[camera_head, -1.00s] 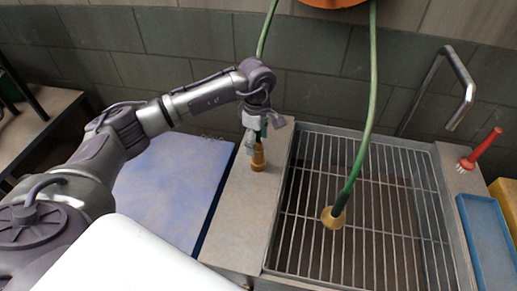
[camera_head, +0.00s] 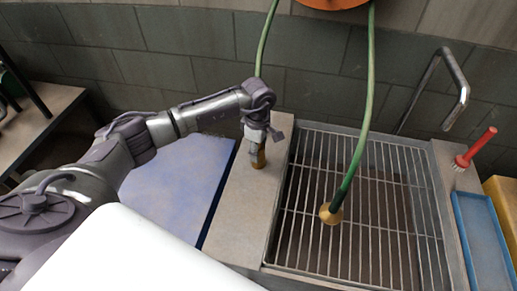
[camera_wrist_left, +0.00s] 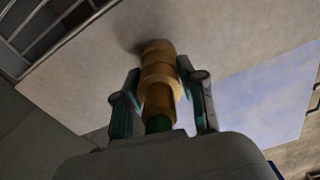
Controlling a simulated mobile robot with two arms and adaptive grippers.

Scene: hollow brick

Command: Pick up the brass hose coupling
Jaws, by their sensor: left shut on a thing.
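A brass hose coupling (camera_head: 260,161) stands upright on the stone ledge left of the sink grate. My left gripper (camera_head: 257,152) points down and is shut on it, hiding its upper part. In the left wrist view the stepped brass coupling (camera_wrist_left: 159,75) lies between the two fingers of the gripper (camera_wrist_left: 160,92), with a bit of green hose (camera_wrist_left: 158,124) at its near end. Its far end meets the ledge surface or is very close to it; I cannot tell which. My right gripper is out of view.
A green hose (camera_head: 366,110) hangs to a second brass fitting (camera_head: 331,214) over the metal grate (camera_head: 390,225). A bent metal tap (camera_head: 460,95), a red-handled brush (camera_head: 478,146) and a blue tray (camera_head: 482,245) are at the right. A blue panel (camera_head: 170,190) lies left of the ledge.

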